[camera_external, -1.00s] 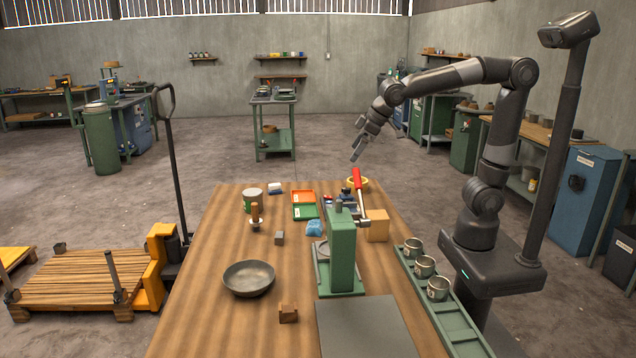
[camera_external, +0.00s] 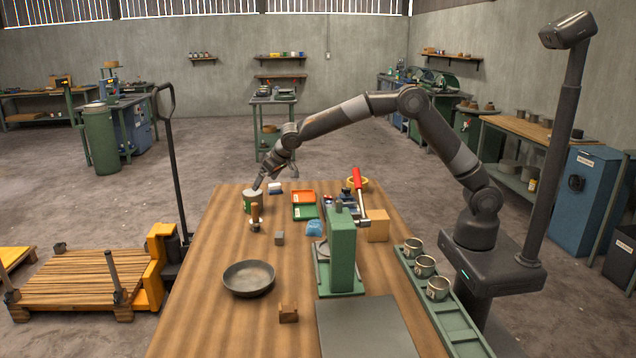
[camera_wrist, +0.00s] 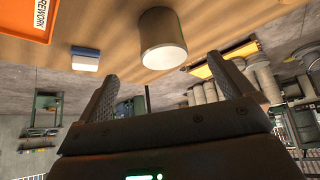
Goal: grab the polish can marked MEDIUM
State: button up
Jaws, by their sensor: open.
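A grey-topped can (camera_external: 253,203) with a green band stands upright at the far left of the table. No MEDIUM mark on it can be read. My gripper (camera_external: 262,184) is open and empty, close to the can's top at its far side. Whether other small cans (camera_external: 328,203) behind the green press bear the mark cannot be told.
A wooden-handled tool (camera_external: 255,220) stands just in front of the can. A blue-and-white block (camera_external: 275,188) and orange tray (camera_external: 303,197) lie to its right. A bowl (camera_external: 249,278) and green press (camera_external: 342,255) stand nearer. Labelled cups (camera_external: 424,266) sit in the right rack.

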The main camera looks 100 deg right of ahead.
aim_at(253, 199)
jog(key=shift+w+x, duration=0.15)
jog(key=shift+x, duration=2.85)
jog(key=shift+w+x, duration=0.2)
jog(key=shift+x, duration=2.8)
jog(key=shift+r, duration=0.2)
jog(key=shift+c, duration=0.5)
jog(key=c, duration=1.2)
jog(key=shift+o, duration=0.2)
jog(key=shift+r, duration=0.1)
